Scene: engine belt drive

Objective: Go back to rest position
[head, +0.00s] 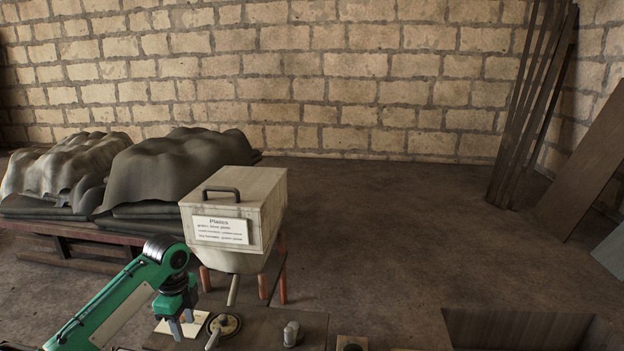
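My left gripper (182,323) points down at the lower left, at the end of my green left arm. Its two grey fingers show apart with a gap between them, and nothing shows between them. It is over or just in front of a pale card-like plate (196,322) on the dark bench top (262,324); I cannot tell whether the fingertips touch anything. My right gripper is not in view.
A round brass-coloured part with a lever (227,325) and a grey knob (291,334) sit on the bench. Covered heaps (165,170) lie left. A recessed dark box (520,328) is lower right.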

